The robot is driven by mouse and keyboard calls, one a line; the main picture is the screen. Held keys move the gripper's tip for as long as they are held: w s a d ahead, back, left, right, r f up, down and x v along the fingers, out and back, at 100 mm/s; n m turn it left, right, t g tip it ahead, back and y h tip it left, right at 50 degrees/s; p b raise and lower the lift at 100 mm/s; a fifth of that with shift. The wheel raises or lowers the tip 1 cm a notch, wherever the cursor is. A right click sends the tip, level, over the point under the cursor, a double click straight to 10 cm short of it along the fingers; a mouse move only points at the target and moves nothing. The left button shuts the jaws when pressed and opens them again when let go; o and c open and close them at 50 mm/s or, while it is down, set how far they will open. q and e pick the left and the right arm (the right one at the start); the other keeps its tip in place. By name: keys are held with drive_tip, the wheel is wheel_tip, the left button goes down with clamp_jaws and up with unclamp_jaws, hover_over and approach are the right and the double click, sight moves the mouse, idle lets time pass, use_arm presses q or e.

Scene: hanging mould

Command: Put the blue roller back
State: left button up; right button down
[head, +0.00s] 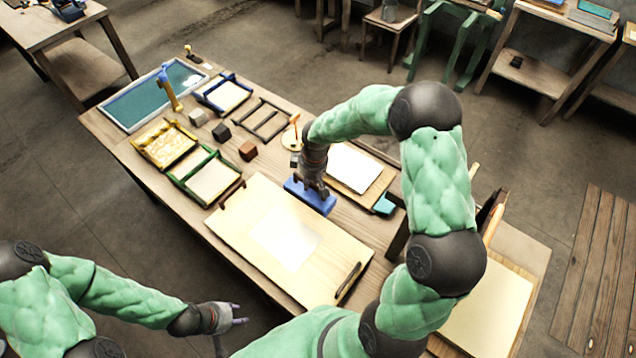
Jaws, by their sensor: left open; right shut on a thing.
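My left gripper (240,314) is open and empty, off the near side of the table at the bottom of the view.
The large pale board (236,222) with a white sheet lies in front. Framed moulds (209,177), small blocks (247,151) and a blue-green tray (140,104) fill the left. A white sheet on a board (354,168) and a teal piece (384,205) lie right of my gripper.

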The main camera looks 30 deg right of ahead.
drive_tip(key=shift+w+d+f+b, duration=0.15)
drive_tip(key=shift+w+d+f, duration=0.65)
drive_tip(key=shift+f, duration=0.8)
drive_tip(key=shift+w+d+f+b, duration=0.15)
drive_tip(key=shift+w+d+f, duration=0.45)
drive_tip(key=shift+d+f, duration=0.7)
drive_tip(key=shift+w+d+f+b, duration=0.15)
drive_tip(key=shift+w+d+f, duration=0.5)
drive_tip(key=shift+f, duration=1.25)
drive_tip(key=shift+a, duration=0.1)
